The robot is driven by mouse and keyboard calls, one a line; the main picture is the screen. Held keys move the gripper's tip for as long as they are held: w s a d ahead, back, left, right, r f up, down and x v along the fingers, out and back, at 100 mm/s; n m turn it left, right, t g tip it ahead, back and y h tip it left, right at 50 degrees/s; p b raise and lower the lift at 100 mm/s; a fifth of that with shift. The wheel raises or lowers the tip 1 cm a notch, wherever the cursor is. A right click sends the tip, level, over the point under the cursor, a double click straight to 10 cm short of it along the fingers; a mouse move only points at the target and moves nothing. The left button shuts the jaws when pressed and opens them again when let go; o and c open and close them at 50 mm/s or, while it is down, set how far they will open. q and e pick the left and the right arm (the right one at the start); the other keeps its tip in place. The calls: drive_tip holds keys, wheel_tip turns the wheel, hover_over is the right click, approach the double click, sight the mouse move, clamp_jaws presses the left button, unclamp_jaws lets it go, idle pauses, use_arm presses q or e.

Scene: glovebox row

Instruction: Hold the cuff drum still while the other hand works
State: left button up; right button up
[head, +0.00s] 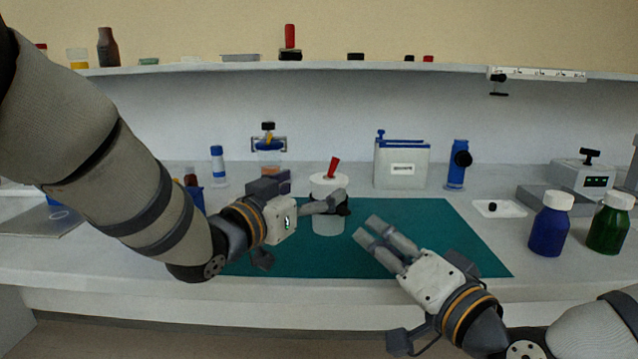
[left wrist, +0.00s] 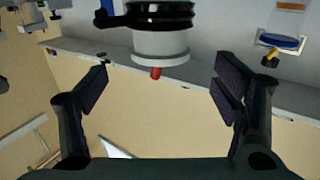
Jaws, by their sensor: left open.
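The cuff drum (head: 328,223) stands upright on the green mat, with a white top, a pale lower part and a tilted red handle. My left gripper (head: 340,203) is at its upper part, with a finger across the drum's front. In the left wrist view the drum (left wrist: 160,44) shows its black ringed band and red tip at the top, between the open jaws (left wrist: 165,92) but beyond them. No contact is visible there. My right gripper (head: 366,228) is right of and nearer than the drum, its two fingers side by side; it holds nothing that I see.
The green mat (head: 440,235) is mostly clear right of the drum. A blue-lidded box (head: 402,165) and a blue device (head: 458,165) stand behind. Blue (head: 550,228) and green (head: 608,230) bottles stand at the right. A shelf (head: 200,68) runs above the bench.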

sight(327, 179)
use_arm(q)
drive_tip(key=x, duration=0.7)
drive_tip(key=shift+w+d, duration=0.1)
drive_tip(key=shift+w, duration=0.05)
drive_tip(key=c, duration=1.4)
drive_tip(key=shift+o, duration=0.2)
